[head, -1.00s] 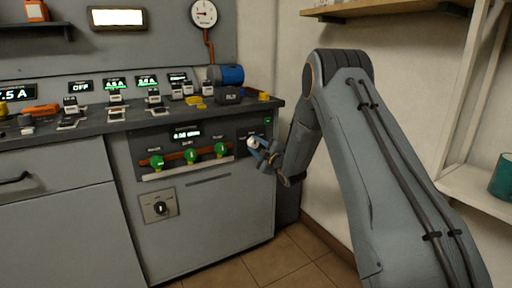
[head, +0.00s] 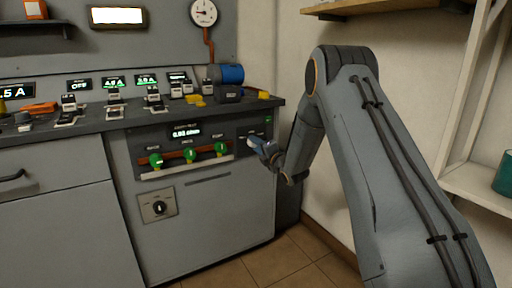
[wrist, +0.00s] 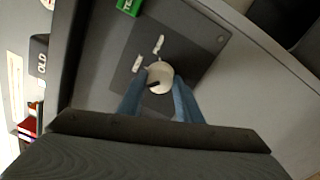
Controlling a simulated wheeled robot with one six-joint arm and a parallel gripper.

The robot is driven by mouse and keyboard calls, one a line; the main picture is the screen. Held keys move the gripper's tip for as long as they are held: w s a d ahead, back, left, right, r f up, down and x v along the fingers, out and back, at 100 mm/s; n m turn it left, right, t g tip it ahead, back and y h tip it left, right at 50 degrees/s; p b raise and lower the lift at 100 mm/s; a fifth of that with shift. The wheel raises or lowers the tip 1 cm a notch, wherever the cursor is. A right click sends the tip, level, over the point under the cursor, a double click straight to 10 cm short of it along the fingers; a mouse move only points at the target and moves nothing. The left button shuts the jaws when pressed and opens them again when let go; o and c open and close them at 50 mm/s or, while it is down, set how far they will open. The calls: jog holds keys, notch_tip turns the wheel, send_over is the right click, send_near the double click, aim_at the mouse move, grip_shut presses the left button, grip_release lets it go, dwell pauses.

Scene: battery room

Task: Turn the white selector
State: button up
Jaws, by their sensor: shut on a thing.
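The white selector (wrist: 161,74) is a round pale knob with a dark pointer mark, on a dark panel plate (wrist: 190,40) in the wrist view. My gripper (wrist: 160,92) has its two blue fingers on either side of the knob, shut on it. In the head view my gripper (head: 259,143) is at the right end of the cabinet front, and its fingers mostly hide the selector. Two small white labels sit on the plate beside the knob. Their text is too small to read.
A green label or button (wrist: 128,6) is near the plate. Three green knobs (head: 188,154) sit left of my gripper, with a black selector (head: 160,208) below them. The counter above holds a blue cylinder (head: 230,75) and several terminals. The wall is close on the right.

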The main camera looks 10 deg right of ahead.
jog(key=shift+f+n, duration=0.1)
jog(key=shift+n, duration=0.5)
jog(key=o, duration=1)
jog(key=shift+o, duration=0.2)
jog(key=p+v, duration=0.1)
jog(key=v, duration=0.6)
jog(key=shift+s, duration=0.4)
